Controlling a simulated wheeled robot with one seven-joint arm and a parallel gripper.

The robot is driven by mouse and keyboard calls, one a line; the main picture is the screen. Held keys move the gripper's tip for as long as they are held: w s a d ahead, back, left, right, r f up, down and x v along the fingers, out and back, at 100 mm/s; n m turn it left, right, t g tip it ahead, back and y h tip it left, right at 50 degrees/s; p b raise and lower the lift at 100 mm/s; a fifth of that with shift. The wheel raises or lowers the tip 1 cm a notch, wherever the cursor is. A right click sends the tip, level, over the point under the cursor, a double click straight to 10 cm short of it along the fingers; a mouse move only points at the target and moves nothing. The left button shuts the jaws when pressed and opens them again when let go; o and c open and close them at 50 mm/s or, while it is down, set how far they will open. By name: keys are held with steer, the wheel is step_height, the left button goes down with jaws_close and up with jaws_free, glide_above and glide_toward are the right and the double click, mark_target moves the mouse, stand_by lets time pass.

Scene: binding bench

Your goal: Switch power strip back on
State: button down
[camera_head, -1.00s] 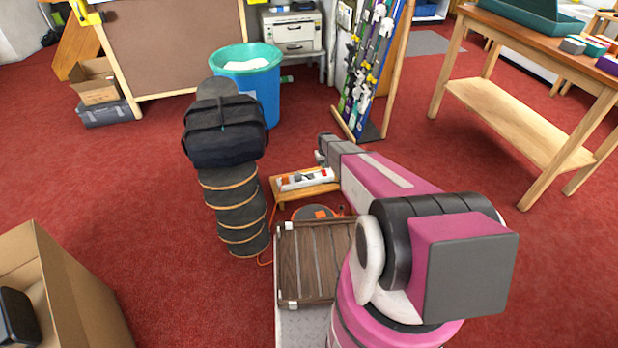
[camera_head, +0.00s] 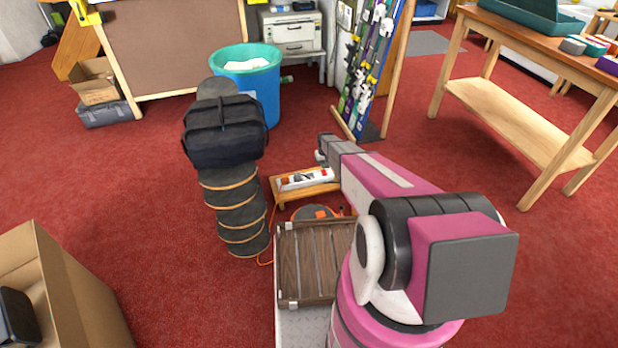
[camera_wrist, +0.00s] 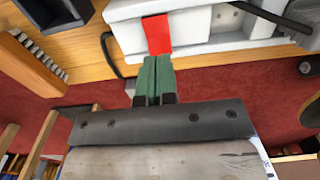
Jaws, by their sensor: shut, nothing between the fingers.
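The white power strip (camera_head: 306,180) lies on a small low wooden stand (camera_head: 291,195) beyond the slatted crate. In the wrist view the strip (camera_wrist: 196,30) fills the upper part, with a red switch (camera_wrist: 157,35) on it and a black cord to the right. My gripper (camera_wrist: 154,58) has its green fingers together and empty. Its tips are right at the near edge of the red switch; I cannot tell whether they touch it. The switch's tilt is not clear. In the head view the fingers are too small to make out beside the strip.
A black bag (camera_head: 225,130) sits on a dark ringed column left of the strip. A slatted wooden crate top (camera_head: 315,262) lies in front. A blue bin (camera_head: 262,95) stands behind, a wooden table (camera_head: 515,120) to the right. Red carpet is free between strip and table.

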steer(key=shift+f, duration=1.35)
stand_by(0.9)
steer(key=shift+r, duration=3.55)
steer(key=shift+s, duration=0.1)
